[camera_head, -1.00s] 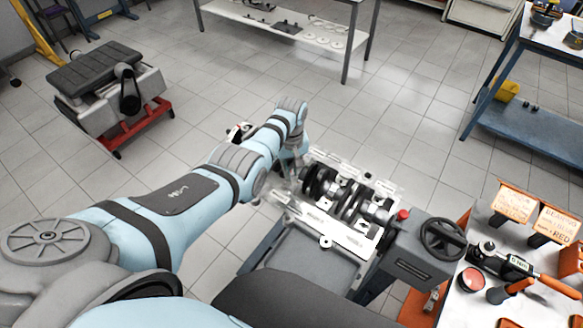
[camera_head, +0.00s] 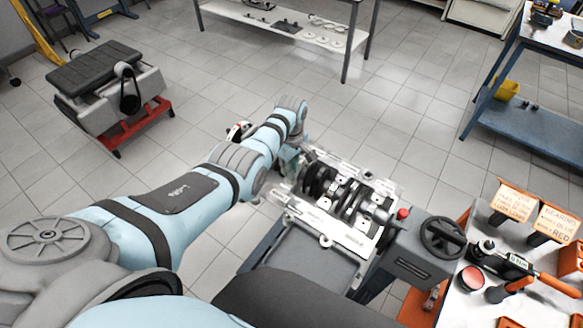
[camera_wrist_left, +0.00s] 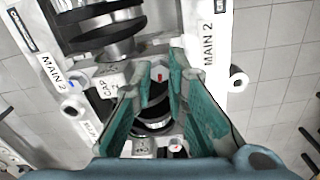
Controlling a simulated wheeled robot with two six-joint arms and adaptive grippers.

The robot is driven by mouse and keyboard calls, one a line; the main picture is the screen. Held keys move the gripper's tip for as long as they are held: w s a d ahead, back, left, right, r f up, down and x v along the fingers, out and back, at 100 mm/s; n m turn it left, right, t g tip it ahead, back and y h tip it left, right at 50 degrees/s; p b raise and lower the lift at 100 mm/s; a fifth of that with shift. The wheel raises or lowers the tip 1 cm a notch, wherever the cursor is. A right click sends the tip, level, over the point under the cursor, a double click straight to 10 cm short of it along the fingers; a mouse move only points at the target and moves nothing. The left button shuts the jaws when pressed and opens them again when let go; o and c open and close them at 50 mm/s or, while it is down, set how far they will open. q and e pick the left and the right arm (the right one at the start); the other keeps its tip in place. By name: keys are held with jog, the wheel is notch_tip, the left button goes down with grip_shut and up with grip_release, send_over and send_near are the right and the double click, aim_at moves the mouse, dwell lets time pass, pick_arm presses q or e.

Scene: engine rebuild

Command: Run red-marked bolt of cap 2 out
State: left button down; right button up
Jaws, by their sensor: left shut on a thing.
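The engine block (camera_head: 335,232) sits on its stand with crankshaft and bearing caps facing up. My left gripper (camera_head: 294,166) is at its far left end, its fingers mostly hidden by the wrist. In the left wrist view, the teal fingers (camera_wrist_left: 160,78) of my left gripper are closed around the red-marked bolt (camera_wrist_left: 160,75), beside the label of cap 2 (camera_wrist_left: 107,88). Its head shows between the fingertips; the shank is hidden, so how far it is threaded I cannot tell. "MAIN 2" labels (camera_wrist_left: 208,45) flank the cap. My right gripper is in no view.
Another red mark (camera_wrist_left: 176,148) shows lower down, on the neighbouring cap. The crankshaft (camera_wrist_left: 110,30) lies close by the fingers. A handwheel (camera_head: 442,238) is at the stand's right end. A white bench (camera_head: 470,300) with tools stands right; floor behind the block is clear.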

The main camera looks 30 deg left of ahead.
pick_arm(q)
jog(key=shift+s+f, duration=0.1)
jog(key=c, duration=1.9)
grip_release()
notch_tip(320, 180, up, 12)
